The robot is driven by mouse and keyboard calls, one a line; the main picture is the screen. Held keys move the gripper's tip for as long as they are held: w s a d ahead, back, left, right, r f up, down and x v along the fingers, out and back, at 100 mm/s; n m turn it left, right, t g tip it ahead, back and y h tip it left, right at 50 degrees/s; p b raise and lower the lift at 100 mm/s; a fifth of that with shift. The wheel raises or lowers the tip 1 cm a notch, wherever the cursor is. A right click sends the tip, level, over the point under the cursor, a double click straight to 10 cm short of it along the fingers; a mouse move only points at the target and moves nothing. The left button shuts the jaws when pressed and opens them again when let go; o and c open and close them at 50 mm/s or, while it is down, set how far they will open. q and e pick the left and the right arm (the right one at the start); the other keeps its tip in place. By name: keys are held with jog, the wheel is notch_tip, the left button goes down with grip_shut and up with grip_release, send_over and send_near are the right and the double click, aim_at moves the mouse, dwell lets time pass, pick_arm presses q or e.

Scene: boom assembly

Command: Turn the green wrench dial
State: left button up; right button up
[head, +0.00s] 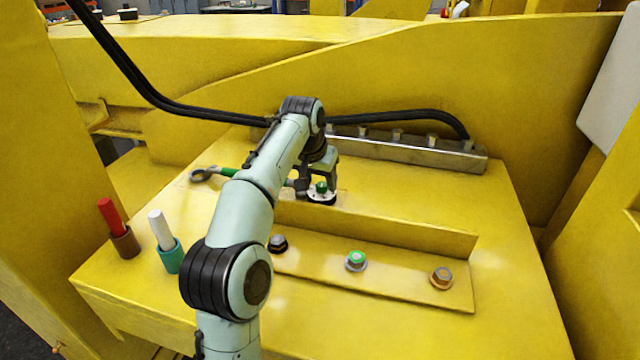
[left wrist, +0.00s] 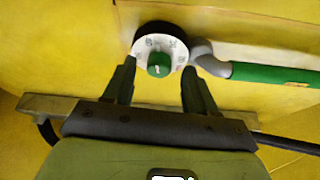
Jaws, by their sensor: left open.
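The wrench dial is a green knob (head: 321,187) on a round white marked face with a black rim, set on the yellow panel. In the left wrist view the green knob (left wrist: 159,64) sits near the top middle, over the white face (left wrist: 150,44). My left gripper (left wrist: 158,78) is open, with one finger on each side of the knob and a gap to it. In the head view my left gripper (head: 320,178) is right over the dial; the arm partly hides the area. Whether the fingers touch the dial face is unclear. My right gripper is not in view.
A green-handled wrench (head: 228,172) lies left of the dial; its grey end is close beside the dial in the left wrist view. An angled yellow bracket (head: 400,270) with several bolts lies in front. Red (head: 112,217) and white (head: 161,230) markers stand in holders. A metal bar (head: 410,150) lies behind.

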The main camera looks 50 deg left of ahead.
pick_arm(q)
jog(key=shift+w+f, duration=0.15)
jog(key=shift+f, duration=0.2)
jog(key=shift+w+a+f, duration=0.1)
jog(key=shift+w+f, duration=0.1)
jog(key=shift+w, duration=0.05)
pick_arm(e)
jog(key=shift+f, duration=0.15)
pick_arm(q)
grip_shut()
jog(key=shift+r+n+g+y, duration=0.15)
jog(key=shift+n+g+y, duration=0.15)
jog(key=shift+n, duration=0.8)
jog(key=shift+n+g+y+p, duration=0.3)
jog(key=shift+n+p, duration=0.2)
jog(key=shift+n, duration=0.6)
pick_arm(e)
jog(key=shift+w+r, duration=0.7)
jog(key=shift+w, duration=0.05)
